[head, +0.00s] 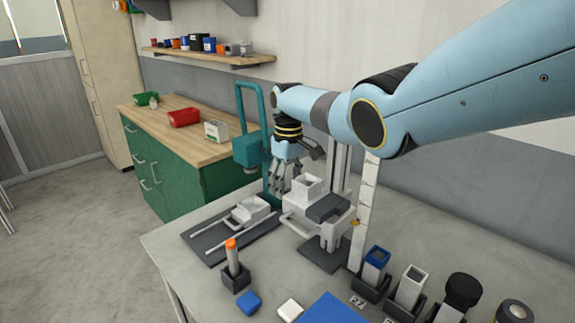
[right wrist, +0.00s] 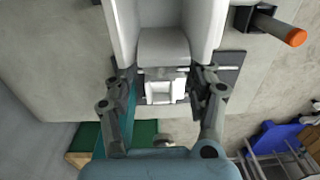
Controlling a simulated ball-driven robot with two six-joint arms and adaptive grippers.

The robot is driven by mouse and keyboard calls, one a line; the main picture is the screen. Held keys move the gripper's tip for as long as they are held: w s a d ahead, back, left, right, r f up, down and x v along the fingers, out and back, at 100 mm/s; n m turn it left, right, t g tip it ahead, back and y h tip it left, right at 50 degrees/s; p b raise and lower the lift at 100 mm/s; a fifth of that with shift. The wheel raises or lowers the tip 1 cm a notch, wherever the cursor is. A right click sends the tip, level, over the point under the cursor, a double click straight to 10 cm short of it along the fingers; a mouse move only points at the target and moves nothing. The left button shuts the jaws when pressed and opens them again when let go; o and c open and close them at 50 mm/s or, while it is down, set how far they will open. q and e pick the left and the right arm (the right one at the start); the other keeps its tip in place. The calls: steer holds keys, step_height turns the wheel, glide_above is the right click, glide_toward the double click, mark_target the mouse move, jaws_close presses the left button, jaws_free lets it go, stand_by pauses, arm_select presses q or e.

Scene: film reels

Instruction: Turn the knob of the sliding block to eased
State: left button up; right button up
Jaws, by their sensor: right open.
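My right gripper (head: 284,181) points down with its fingers apart and empty, between the teal press and the white column stand. My left gripper is not in view.
The white column stand (head: 327,230) with a grey block is close right of the gripper. The teal press (head: 246,150) stands behind. An orange-tipped post (head: 232,258), a blue block (head: 249,302) and several dark holders occupy the front. Bare bench (head: 175,275) shows at left.

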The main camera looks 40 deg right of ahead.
step_height(320, 180, up, 11)
steer(key=shift+d, duration=0.15)
steer(key=shift+w, duration=0.1)
